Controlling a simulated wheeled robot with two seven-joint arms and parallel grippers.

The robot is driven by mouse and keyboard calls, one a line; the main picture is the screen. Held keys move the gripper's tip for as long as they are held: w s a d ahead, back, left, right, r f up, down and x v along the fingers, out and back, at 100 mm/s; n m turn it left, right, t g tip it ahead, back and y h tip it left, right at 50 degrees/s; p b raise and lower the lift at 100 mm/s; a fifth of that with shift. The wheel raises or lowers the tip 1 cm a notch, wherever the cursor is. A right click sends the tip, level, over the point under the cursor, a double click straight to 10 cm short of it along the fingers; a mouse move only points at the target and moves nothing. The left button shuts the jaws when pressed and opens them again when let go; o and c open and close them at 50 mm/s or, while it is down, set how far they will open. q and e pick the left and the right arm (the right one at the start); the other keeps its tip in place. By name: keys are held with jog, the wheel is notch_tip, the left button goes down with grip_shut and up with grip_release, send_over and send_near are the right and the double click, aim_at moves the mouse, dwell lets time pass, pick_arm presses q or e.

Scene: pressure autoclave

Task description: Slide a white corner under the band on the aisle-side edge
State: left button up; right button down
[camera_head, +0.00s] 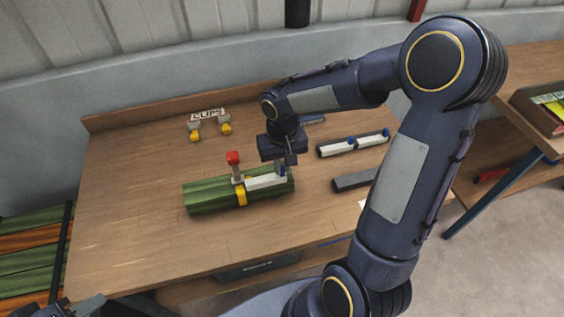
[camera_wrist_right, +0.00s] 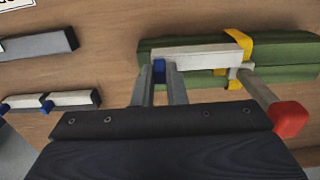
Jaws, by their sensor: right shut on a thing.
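A green bundle (camera_head: 205,200) lies on the table with a yellow band (camera_head: 241,194) around its middle. A white corner (camera_head: 264,182) lies along the top edge of the bundle, its left end at the band in the head view. My right gripper (camera_head: 283,166) is shut on the blue tab at the corner's other end. The wrist view shows the corner (camera_wrist_right: 195,57), the blue tab (camera_wrist_right: 159,71) and the band (camera_wrist_right: 238,38). I cannot tell whether the corner's tip is under the band. A red-capped tensioner (camera_head: 233,158) stands upright at the band. My left gripper (camera_head: 85,304) is partly cut off, low left.
White corners with blue tabs lie in a dark holder (camera_head: 322,153) at the right. Another dark holder (camera_head: 352,181) is in front of it. Yellow-and-grey clips (camera_head: 195,134) sit by a CLIPS sign (camera_head: 208,114). The table's left front is clear.

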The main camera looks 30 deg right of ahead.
aim_at(263, 178)
jog(key=shift+f+b, duration=0.85)
jog(key=shift+f, duration=0.6)
jog(key=shift+w+a+r+b, duration=0.1)
jog(key=shift+w+a+b, duration=0.1)
jog(key=shift+a, duration=0.6)
jog(key=shift+w+a+b, duration=0.15)
jog(key=shift+w+a, duration=0.1)
jog(key=shift+a, duration=0.55)
jog(key=shift+w+a+r+b, duration=0.1)
jog(key=shift+w+a+b, duration=0.1)
jog(key=shift+a, duration=0.6)
jog(key=c, duration=1.4)
grip_release()
notch_tip(263, 178, up, 8)
jog(key=shift+f, duration=0.1)
jog(key=s+t+y, duration=0.1)
jog(key=s+t, duration=0.1)
jog(key=s, duration=0.4)
jog(key=s+r+t+y, duration=0.1)
jog(key=s, duration=0.5)
jog(key=s+r+n+t+y, duration=0.1)
jog(key=s+t, duration=0.1)
jog(key=s, duration=0.4)
jog(key=shift+s+d+r+t+y, duration=0.1)
jog(key=shift+d+r+t+y, duration=0.2)
jog(key=shift+y, duration=0.1)
